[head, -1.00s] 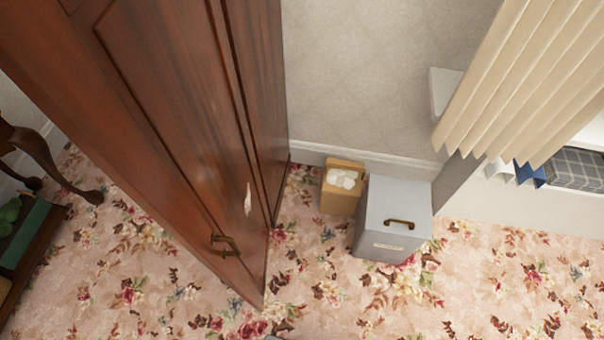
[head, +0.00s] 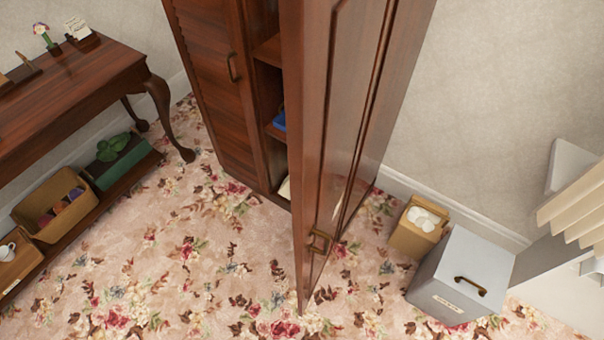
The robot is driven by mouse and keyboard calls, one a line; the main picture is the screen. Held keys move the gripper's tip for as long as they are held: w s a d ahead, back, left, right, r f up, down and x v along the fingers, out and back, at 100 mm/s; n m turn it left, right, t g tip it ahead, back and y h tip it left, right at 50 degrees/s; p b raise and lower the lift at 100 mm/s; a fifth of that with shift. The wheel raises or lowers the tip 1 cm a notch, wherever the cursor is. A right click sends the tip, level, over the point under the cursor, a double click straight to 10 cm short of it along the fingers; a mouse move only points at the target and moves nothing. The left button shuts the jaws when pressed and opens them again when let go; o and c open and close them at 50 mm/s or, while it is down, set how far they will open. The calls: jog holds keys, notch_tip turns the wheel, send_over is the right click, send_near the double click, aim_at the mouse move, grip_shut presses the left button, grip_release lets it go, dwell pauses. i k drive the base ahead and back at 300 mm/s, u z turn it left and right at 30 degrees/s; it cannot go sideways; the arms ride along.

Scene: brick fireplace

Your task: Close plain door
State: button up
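A tall reddish-brown wooden wardrobe stands against the wall in the head view. Its right-hand door (head: 345,120) stands wide open, swung out toward me, with a brass handle (head: 319,240) low on its outer face. I take this to be the plain door. The other door (head: 212,100) is shut and has its own handle (head: 233,67). Between them the dark interior shows shelves (head: 268,50) and a blue item (head: 279,121). The open door hides part of the interior. My gripper is not in view.
A grey lidded box (head: 462,277) and a tan bin (head: 418,230) with white contents stand right of the open door. A wooden side table (head: 85,85) with a lower shelf of baskets stands at left. Flowered carpet (head: 200,280) in front is clear.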

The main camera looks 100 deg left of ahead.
aim_at(332, 51)
jog(key=u, duration=3.45)
jog(key=k, duration=0.45)
jog(key=i, duration=0.45)
